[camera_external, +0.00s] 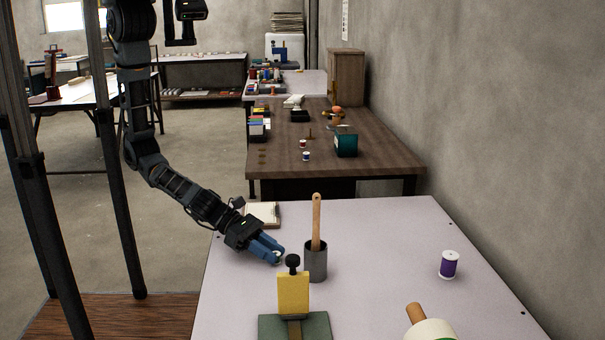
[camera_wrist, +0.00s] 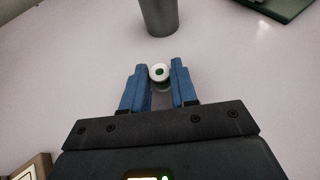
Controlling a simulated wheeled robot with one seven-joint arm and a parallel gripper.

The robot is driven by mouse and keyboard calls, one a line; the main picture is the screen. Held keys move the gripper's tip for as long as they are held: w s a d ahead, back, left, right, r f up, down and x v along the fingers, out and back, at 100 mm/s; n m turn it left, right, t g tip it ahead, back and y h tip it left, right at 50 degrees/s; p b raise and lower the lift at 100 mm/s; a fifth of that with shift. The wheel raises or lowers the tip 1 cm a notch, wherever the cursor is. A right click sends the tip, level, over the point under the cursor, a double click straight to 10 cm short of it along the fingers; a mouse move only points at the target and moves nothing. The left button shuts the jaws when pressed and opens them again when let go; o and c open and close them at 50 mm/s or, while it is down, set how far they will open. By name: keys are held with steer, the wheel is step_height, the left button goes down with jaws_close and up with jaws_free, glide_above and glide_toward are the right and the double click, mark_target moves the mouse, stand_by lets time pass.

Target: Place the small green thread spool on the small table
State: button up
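The small spool with white ends and a green centre (camera_wrist: 159,73) sits between the blue fingertips of my gripper (camera_wrist: 158,78) in the wrist view. The fingers lie close against both its sides and look shut on it. In the outside view my gripper (camera_external: 272,252) points down at the pale table (camera_external: 380,235), near its left side, and the spool (camera_external: 277,257) barely shows at the fingertips. I cannot tell whether the spool touches the tabletop. Which table is the small one is not clear.
A grey cup (camera_external: 316,262) with a wooden stick stands just right of my gripper. A yellow-and-green stand (camera_external: 293,293) is in front, a purple spool (camera_external: 449,264) to the right. A brown table (camera_external: 375,165) with several items stands beyond.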

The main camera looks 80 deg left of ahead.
steer(key=o, duration=0.4)
steer(key=shift+c, duration=0.2)
steer(key=shift+r, duration=0.2)
steer(key=v, duration=1.2)
steer(key=shift+f, duration=0.1)
steer(key=a+n, duration=0.2)
steer(key=a, duration=0.1)
steer(key=s+a+n, duration=0.1)
steer(key=a+n, duration=0.2)
steer(key=s+a+n, duration=0.1)
steer(key=a+n, duration=0.2)
steer(key=shift+s+a+y, duration=0.15)
steer(key=shift+s+y, duration=0.1)
steer(key=shift+y, duration=0.15)
steer(key=s+a+r+n+t+y, duration=0.1)
steer(key=s+a+r+n+y, duration=0.2)
steer(key=n, duration=1.4)
steer(key=s+a+r+n+t+y, duration=0.2)
steer(key=s+a+r+n, duration=0.8)
steer(key=n, duration=0.7)
steer(key=a+r+y, duration=0.1)
steer(key=a+r, duration=0.1)
steer(key=a, duration=0.2)
steer(key=shift+s+a+r, duration=0.25)
steer(key=shift+s+a, duration=0.05)
